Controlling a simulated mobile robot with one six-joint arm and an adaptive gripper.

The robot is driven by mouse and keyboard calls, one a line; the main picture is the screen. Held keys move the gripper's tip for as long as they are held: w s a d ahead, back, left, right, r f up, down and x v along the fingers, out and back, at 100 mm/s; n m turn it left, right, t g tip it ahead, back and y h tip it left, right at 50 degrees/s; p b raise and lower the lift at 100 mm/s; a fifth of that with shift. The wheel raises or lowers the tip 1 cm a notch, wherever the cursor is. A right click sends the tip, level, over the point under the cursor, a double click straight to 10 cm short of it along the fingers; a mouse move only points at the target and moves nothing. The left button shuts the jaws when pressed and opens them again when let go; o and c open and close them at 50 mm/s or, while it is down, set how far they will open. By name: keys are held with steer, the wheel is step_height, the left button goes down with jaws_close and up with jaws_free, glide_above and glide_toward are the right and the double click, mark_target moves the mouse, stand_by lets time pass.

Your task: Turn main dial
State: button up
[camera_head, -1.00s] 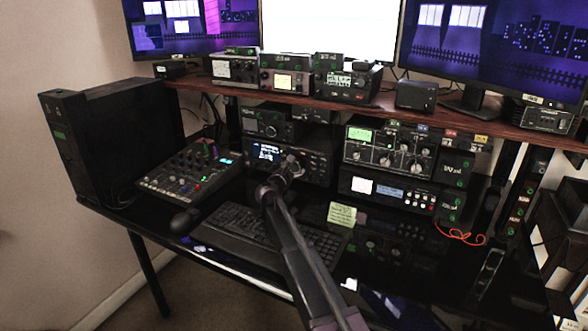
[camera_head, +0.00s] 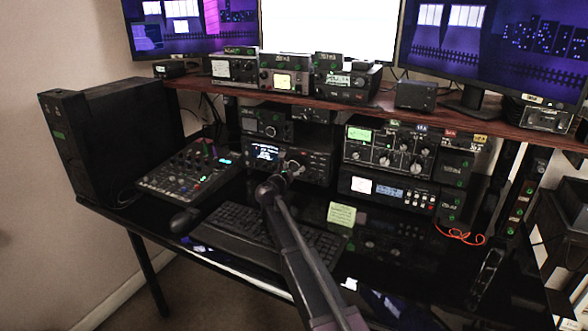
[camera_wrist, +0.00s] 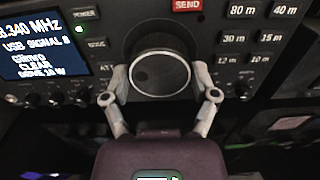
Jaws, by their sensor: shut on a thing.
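The main dial (camera_wrist: 162,76) is a large round dark knob with a light rim on the front of a black radio (camera_head: 258,165). It is in the middle of the wrist view. My gripper (camera_wrist: 161,82) has one finger on each side of the dial, at its left and right lower edges, and is shut on it. In the head view my gripper (camera_head: 287,172) is against the radio's front and hides the dial. The radio's lit screen (camera_wrist: 42,47) is left of the dial, showing frequency and signal text. A red SEND button (camera_wrist: 187,5) is above the dial.
Band buttons (camera_wrist: 257,38) lie right of the dial, with small knobs (camera_wrist: 244,88) nearby. A keyboard (camera_head: 230,225) lies below my arm, a mixer (camera_head: 187,172) stands left, and another radio (camera_head: 390,150) stands right. A shelf (camera_head: 400,108) is above.

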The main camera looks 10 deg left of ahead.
steer(key=o, duration=1)
steer(key=shift+w, duration=0.15)
steer(key=shift+v, duration=6.05)
